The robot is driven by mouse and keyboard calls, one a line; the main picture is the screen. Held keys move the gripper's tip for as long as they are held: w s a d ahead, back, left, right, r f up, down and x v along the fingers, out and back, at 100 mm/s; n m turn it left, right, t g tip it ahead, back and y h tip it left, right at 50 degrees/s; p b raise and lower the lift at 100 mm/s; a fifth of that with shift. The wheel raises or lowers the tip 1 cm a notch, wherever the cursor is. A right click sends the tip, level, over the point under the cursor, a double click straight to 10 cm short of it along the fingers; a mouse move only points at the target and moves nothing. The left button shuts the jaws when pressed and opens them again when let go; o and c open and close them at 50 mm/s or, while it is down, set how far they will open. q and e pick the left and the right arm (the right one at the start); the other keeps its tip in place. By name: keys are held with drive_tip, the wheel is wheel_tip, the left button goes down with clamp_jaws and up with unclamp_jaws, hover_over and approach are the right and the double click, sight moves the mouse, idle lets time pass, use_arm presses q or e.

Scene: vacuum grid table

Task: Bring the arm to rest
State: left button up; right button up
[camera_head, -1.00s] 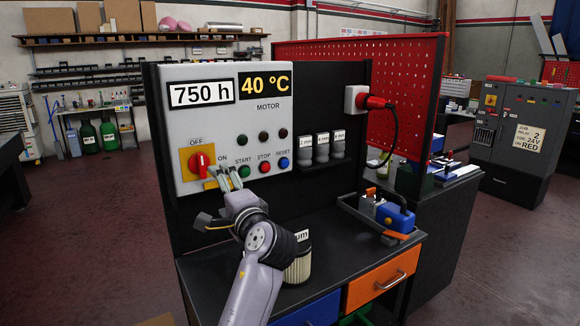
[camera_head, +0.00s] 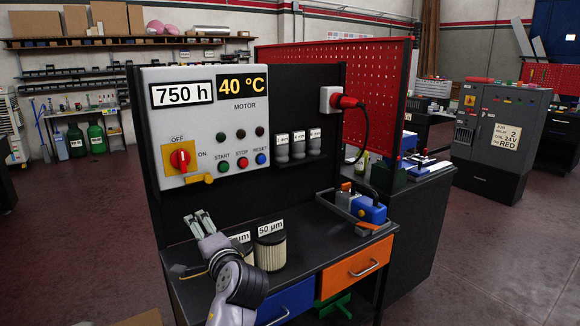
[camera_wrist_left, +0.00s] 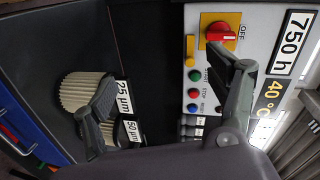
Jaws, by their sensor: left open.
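My left gripper (camera_head: 200,224) is open and empty in the head view, low in front of the control panel (camera_head: 200,128) and above the left part of the black bench top. Its two fingers stand apart in the left wrist view (camera_wrist_left: 165,100). The red rotary switch (camera_head: 181,158) on its yellow plate sits at OFF, clear of the gripper. Two pleated filters stand right of the gripper: one labelled 50 µm (camera_head: 270,250), the other partly hidden by my arm. The wrist view shows the 25 µm filter (camera_wrist_left: 82,92) beyond one finger. My right gripper is not in view.
A grey tray (camera_head: 340,208) with a blue tool (camera_head: 369,210) is at the bench's right. A red plug (camera_head: 347,101) sits in a socket with a hanging cable. An orange drawer (camera_head: 356,265) is below. The bench top's middle is clear.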

use_arm(q)
drive_tip(key=s+a+f+n+g+h, duration=0.2)
drive_tip(key=s+f+g, duration=0.1)
drive_tip(key=s+f, duration=0.75)
drive_tip(key=s+a+f+n+g+h, duration=0.1)
drive_tip(key=s+f+n+g+h, duration=0.15)
drive_tip(key=s+f, duration=0.75)
drive_tip(key=s+d+f+n+g+h, duration=0.15)
drive_tip(key=s+f, duration=0.25)
drive_tip(key=s, duration=0.6)
drive_tip(key=s+f+n+g+h, duration=0.25)
drive_tip(key=s+f, duration=0.25)
drive_tip(key=s, duration=0.5)
wheel_tip(320, 180, down, 27)
drive_tip(key=s+m+g, duration=0.1)
drive_tip(key=s+g, duration=0.1)
drive_tip(key=s+a+f, duration=0.2)
drive_tip(key=s+f, duration=1.3)
drive_tip(key=s, duration=0.1)
drive_tip(key=shift+a+g, duration=0.25)
drive_tip(key=shift+g, duration=0.1)
drive_tip(key=shift+s+f, duration=0.1)
